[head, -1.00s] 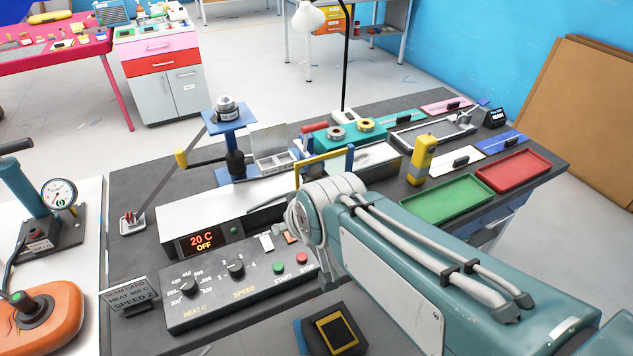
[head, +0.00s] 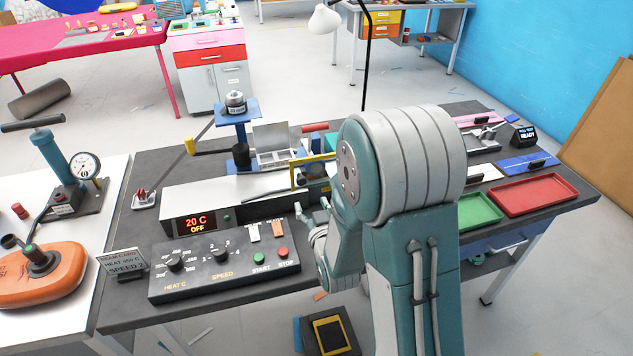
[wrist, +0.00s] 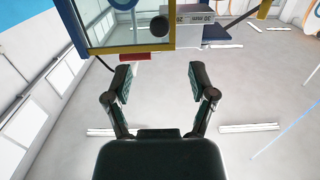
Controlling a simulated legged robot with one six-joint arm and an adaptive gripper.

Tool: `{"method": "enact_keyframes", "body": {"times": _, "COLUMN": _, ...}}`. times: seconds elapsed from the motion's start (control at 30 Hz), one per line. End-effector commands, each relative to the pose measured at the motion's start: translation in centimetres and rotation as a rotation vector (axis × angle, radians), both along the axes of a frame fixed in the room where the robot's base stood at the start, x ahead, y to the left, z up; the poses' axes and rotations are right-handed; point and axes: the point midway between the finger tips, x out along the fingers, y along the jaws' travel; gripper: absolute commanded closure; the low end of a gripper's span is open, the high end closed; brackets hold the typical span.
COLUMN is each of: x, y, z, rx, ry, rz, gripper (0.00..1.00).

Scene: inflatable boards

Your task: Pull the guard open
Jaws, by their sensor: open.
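The guard (head: 311,159) shows in the head view as a yellow frame at the right part of the white machine on the bench. My arm covers its right side. In the wrist view the guard (wrist: 125,49) is a clear panel with a yellow lower edge at the top. A round black knob (wrist: 159,26) shows near its right side. My gripper (wrist: 160,82) is open and empty, its two fingers apart below the guard's edge and not touching it. In the head view my arm hides most of the gripper.
The control box (head: 225,265) with knobs and buttons lies in front of the machine, whose display (head: 195,224) reads 20 C OFF. Green (head: 478,210) and red (head: 530,194) trays lie to the right. A blue stand (head: 237,112) rises behind. A red piece (wrist: 135,57) sits below the guard.

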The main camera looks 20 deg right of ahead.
Motion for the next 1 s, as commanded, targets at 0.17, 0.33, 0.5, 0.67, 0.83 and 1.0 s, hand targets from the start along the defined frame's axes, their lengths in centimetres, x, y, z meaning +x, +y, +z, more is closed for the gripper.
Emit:
{"method": "enact_keyframes", "body": {"times": 0.17, "x": -0.1, "y": 0.3, "z": -0.8, "rx": -0.003, "ry": -0.055, "rz": 0.001, "gripper": 0.27}}
{"method": "enact_keyframes", "body": {"times": 0.33, "x": 1.4, "y": 0.4, "z": -0.7, "rx": -0.004, "ry": -0.061, "rz": 0.001, "gripper": 0.27}}
{"method": "enact_keyframes", "body": {"times": 0.5, "x": 4.5, "y": 0.0, "z": -0.7, "rx": 0.000, "ry": -0.061, "rz": 0.000, "gripper": 0.27}}
{"method": "enact_keyframes", "body": {"times": 0.67, "x": 7.4, "y": -0.2, "z": -0.7, "rx": 0.003, "ry": -0.060, "rz": 0.000, "gripper": 0.27}}
{"method": "enact_keyframes", "body": {"times": 0.83, "x": 9.7, "y": 0.0, "z": -0.7, "rx": 0.000, "ry": -0.060, "rz": 0.000, "gripper": 0.27}}
{"method": "enact_keyframes", "body": {"times": 1.0, "x": 10.5, "y": 0.1, "z": -0.7, "rx": -0.001, "ry": -0.058, "rz": 0.001, "gripper": 0.27}}
